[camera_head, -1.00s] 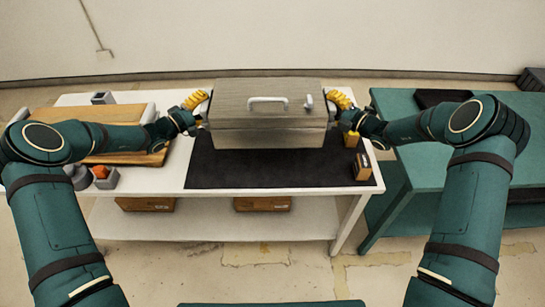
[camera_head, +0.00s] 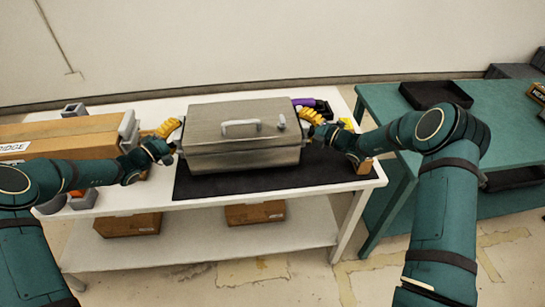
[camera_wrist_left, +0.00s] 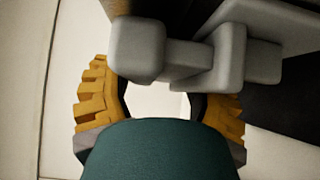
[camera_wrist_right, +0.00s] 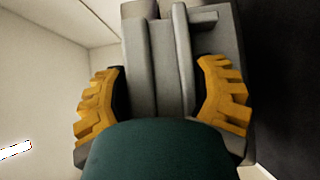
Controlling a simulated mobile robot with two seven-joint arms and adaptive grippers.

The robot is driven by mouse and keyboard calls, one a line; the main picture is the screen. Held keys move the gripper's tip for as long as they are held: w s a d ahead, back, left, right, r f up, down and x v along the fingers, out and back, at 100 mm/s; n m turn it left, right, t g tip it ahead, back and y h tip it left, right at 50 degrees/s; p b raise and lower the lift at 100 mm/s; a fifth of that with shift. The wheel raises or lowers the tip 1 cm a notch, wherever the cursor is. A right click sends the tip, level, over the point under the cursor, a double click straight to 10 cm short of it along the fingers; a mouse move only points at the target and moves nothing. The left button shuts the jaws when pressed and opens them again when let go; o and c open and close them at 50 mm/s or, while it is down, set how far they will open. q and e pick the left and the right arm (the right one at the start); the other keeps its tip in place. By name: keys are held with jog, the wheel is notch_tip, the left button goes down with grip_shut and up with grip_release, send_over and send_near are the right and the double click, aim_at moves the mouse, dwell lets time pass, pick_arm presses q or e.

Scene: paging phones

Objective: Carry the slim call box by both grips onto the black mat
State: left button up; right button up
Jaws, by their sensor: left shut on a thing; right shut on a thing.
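The slim call box (camera_head: 240,150) is a grey metal case with a lid handle and a latch, upright over the left and middle part of the black mat (camera_head: 335,170). I cannot tell whether its base touches the mat. My left gripper (camera_head: 170,128) is shut at the box's left end; the left wrist view shows a grey grip (camera_wrist_left: 180,55) by its yellow fingers. My right gripper (camera_head: 312,117) is shut at the right end; in the right wrist view grey bars (camera_wrist_right: 165,60) lie between its fingers. The grips are mostly hidden in the head view.
A long brown box (camera_head: 60,137) lies on the white table (camera_head: 150,197) at left. A purple item (camera_head: 308,102) is behind the call box. A small brown block (camera_head: 364,166) stands at the mat's right. A green table (camera_head: 400,195) with a black tray (camera_head: 435,93) is at right.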

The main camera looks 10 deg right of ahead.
pick_arm(q)
jog(key=shift+d, duration=0.2)
pick_arm(e)
jog(key=shift+a, duration=0.25)
